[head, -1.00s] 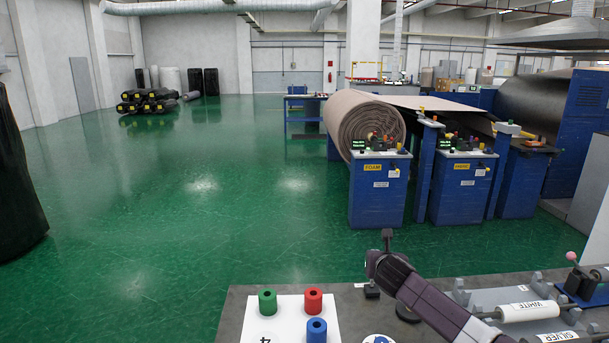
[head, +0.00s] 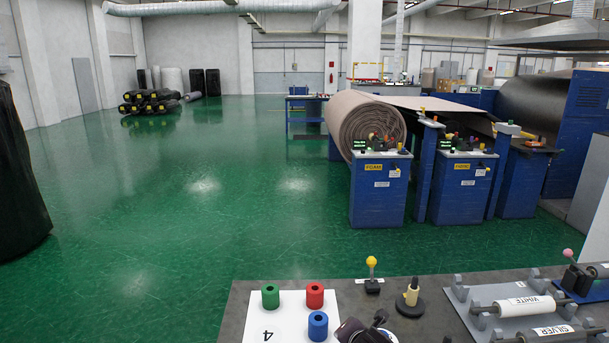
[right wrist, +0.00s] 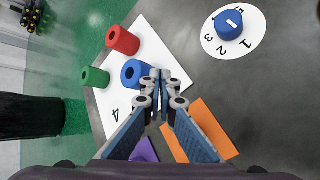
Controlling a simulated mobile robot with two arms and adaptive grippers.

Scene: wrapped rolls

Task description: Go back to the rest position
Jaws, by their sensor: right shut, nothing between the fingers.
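My right gripper (right wrist: 161,78) is shut and empty in the right wrist view, its fingertips together over the grey table, in the picture next to the blue cylinder (right wrist: 134,73). My left gripper is not in view. The green (head: 270,297), red (head: 314,295) and blue (head: 318,326) cylinders stand on a white sheet marked 4 (head: 262,325).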

